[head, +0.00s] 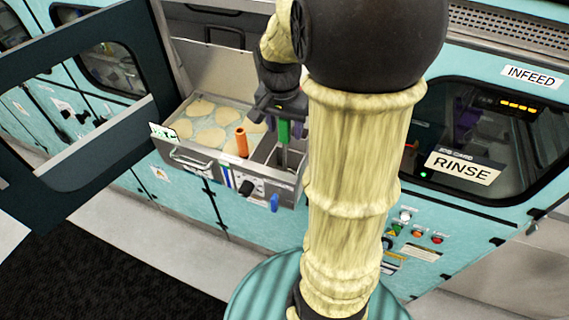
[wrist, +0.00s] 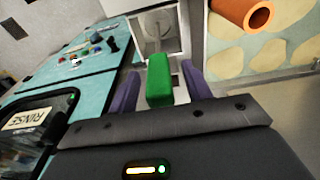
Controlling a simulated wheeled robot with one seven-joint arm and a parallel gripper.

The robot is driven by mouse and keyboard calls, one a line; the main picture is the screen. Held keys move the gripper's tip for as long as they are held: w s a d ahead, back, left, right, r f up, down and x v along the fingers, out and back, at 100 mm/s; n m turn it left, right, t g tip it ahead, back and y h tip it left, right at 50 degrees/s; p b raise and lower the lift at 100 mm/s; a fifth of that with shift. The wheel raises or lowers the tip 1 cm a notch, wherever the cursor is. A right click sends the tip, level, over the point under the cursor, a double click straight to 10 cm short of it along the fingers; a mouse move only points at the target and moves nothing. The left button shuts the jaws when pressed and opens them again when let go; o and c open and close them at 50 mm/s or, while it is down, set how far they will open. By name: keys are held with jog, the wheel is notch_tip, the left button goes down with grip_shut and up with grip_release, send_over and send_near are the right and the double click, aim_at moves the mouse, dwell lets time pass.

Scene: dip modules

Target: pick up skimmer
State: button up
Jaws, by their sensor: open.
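The skimmer has a green handle (head: 284,130) and a grey shaft that reaches down into a small metal compartment beside the basin. In the wrist view the green handle (wrist: 159,82) points toward me, with a round pale head (wrist: 156,25) beyond it inside the compartment. My gripper (head: 283,112) is above the compartment, at the top of the handle. In the wrist view my gripper (wrist: 160,72) is open, with one purple finger on each side of the handle. Narrow gaps show between the handle and the fingers.
An orange hollow tube (head: 241,142) stands close by, left of the skimmer; it also shows in the wrist view (wrist: 245,12). The basin (head: 185,103) holds several flat tan pieces. An open dark-framed door (head: 110,140) stands at left. The RINSE machine window (head: 460,145) is at right.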

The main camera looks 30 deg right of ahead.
jog(key=c, duration=1)
jog(key=shift+o, duration=0.2)
jog(key=shift+r, duration=0.1)
notch_tip(320, 180, up, 18)
jog(key=b, duration=0.2)
